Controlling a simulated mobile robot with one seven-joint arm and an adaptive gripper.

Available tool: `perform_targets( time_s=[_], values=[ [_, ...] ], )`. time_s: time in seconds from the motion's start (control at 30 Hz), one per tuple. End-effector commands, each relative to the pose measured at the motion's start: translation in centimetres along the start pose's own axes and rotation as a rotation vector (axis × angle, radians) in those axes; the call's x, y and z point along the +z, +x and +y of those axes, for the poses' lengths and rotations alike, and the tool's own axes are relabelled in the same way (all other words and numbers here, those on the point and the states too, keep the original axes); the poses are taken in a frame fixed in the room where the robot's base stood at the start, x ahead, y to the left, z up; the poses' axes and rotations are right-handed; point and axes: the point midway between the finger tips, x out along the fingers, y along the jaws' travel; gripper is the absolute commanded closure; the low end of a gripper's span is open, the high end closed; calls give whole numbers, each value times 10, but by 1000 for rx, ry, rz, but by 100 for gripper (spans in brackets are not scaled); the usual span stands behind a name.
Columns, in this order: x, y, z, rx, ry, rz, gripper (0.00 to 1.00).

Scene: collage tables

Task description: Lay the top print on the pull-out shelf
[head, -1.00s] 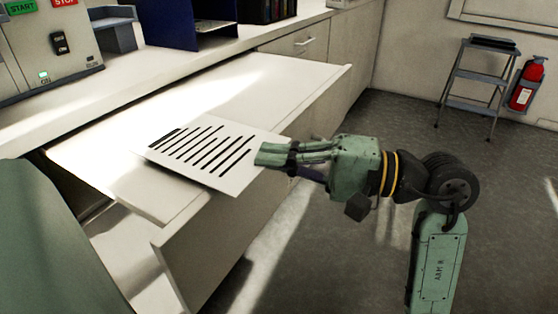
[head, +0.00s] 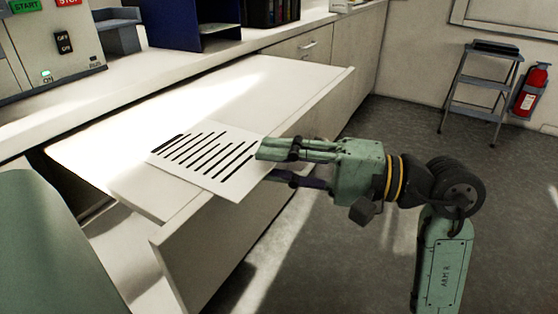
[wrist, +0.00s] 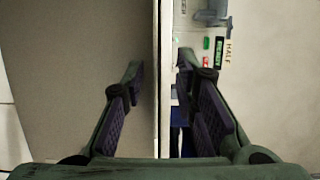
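The print (head: 205,160), a white sheet with black bars, lies over the near part of the white pull-out shelf (head: 235,90) in the head view. Its right part extends past the shelf's front edge. It looks flat, but I cannot tell whether all of it touches the shelf. My gripper (head: 265,163) is open at the sheet's right edge, one finger above the sheet's level and one below. In the wrist view my gripper (wrist: 157,75) shows its fingers apart on either side of a thin pale edge.
A machine with start and stop buttons (head: 50,50) and a blue stand (head: 190,25) are on the counter. A step stool (head: 480,90) and a red extinguisher (head: 530,90) stand at the right. The floor between is clear.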

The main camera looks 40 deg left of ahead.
Motion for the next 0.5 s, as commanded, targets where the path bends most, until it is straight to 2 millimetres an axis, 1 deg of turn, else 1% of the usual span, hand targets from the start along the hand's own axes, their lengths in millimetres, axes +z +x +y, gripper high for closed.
perform_targets(
  time_s=[0.3, 0.37, 0.47, 0.5],
  values=[
    [0, -2, 0, 0, 0, 1, 72],
    [-1, -7, 0, -1, 1, 2, 72],
    [-1, -22, 0, -1, 1, 4, 72],
    [-1, -30, 0, -1, 1, 5, 72]
  ],
)
